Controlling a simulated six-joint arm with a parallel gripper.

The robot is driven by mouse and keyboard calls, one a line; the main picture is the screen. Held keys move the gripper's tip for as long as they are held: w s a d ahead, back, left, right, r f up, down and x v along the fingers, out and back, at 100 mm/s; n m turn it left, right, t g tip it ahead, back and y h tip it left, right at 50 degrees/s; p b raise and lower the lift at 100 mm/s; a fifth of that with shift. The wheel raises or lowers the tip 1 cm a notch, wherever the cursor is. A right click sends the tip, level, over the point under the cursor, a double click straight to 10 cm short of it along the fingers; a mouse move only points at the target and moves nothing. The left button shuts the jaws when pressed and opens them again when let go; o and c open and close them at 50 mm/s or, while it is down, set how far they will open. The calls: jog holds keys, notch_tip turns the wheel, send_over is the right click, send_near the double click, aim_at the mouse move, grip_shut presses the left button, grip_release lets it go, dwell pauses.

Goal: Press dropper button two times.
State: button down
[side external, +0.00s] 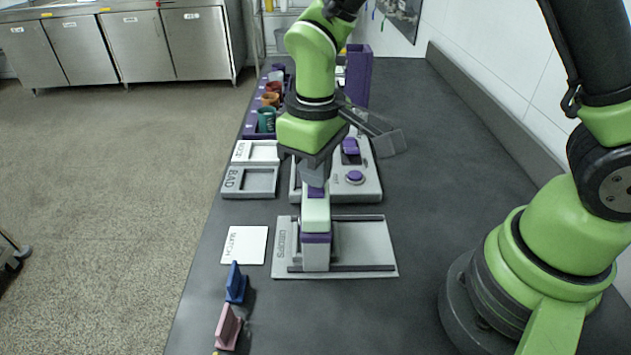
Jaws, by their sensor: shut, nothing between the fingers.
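The dropper (315,258) is an upright pale block with a purple band, standing on a grey plate (375,258) lettered with what looks like "DROPS". A small purple piece, apparently its button (316,191), shows at its top. My gripper (315,178) points straight down directly over the dropper, its fingers shut and empty. The fingertips are at or just above the purple piece; I cannot tell whether they touch it.
Left are a tray lettered "BAD" (249,194), a white "MATCH" card (244,245), and blue (236,283) and pink (228,327) pieces. Coloured cups (267,120) and a tall purple box (358,75) stand further back.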

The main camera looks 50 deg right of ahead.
jog(key=shift+r, duration=3.25)
jog(key=shift+r, duration=1.05)
dwell(1.8)
jog(key=s+d+r+m+t+y, duration=0.1)
jog(key=s+d+r+m+t, duration=0.2)
jog(key=s, duration=0.4)
jog(key=s+d+r+m+t+y, duration=0.1)
jog(key=s+d+r+m+t, duration=0.2)
jog(key=s, duration=0.4)
notch_tip(320, 180, up, 3)
jog(key=shift+d+f+m+t, duration=0.2)
jog(key=shift+d+m+t, duration=0.05)
jog(key=shift+m+t, duration=0.3)
